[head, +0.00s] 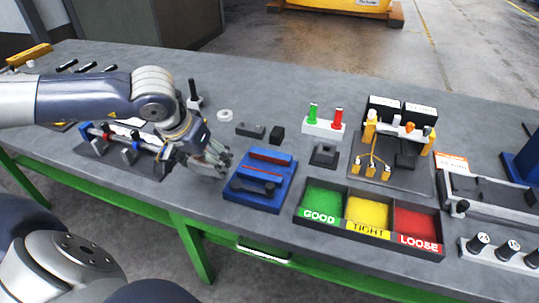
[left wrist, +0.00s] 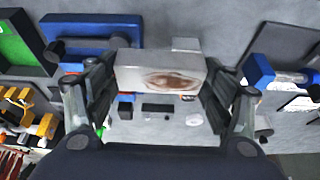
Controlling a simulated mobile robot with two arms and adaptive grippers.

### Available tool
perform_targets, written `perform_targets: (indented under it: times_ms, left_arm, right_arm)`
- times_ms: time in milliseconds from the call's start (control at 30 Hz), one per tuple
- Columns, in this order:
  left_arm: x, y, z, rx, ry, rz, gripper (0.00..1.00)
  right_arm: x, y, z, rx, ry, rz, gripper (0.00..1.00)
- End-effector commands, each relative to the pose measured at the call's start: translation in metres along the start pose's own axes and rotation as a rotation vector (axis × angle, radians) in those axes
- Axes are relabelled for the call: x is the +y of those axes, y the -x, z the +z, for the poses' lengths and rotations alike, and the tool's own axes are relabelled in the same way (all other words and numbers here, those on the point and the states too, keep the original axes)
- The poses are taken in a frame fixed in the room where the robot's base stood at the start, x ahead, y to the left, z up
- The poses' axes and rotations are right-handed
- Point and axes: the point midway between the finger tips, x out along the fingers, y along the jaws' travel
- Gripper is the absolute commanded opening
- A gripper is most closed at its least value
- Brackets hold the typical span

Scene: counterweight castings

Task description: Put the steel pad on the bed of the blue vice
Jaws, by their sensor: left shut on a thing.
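My left gripper (head: 208,163) is shut on a pale grey block, which I take to be the steel pad (left wrist: 160,78). In the left wrist view its face has a brown patch, and the fingers (left wrist: 160,100) clasp it from both sides. In the head view the fingers mostly hide it. The blue vice (head: 284,191) stands on the bench just right of the gripper, with red strips along its jaws and dark knobs at its front. It also shows in the left wrist view (left wrist: 90,24), at top left. My right gripper is not in view.
A three-part tray (head: 296,216) marked GOOD, TIGHT and LOOSE stands right of the vice. Small dark blocks (head: 277,135) and a white ring (head: 225,115) lie behind. The bench's front edge is close.

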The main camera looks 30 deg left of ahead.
Motion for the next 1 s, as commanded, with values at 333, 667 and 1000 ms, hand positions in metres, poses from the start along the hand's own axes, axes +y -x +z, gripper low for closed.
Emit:
perform_targets:
  times_ms: [333, 667, 1000]
  left_arm:
    - [0.021, -0.007, -0.021, 0.007, 0.008, 0.008, 0.25]
    - [0.046, -0.018, -0.043, 0.005, 0.008, 0.008, 0.25]
    - [0.083, -0.037, -0.076, 0.004, 0.008, 0.006, 0.25]
  right_arm:
    - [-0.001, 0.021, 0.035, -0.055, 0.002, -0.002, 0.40]
    - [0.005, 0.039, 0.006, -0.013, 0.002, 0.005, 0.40]
    - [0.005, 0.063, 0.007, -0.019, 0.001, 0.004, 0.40]
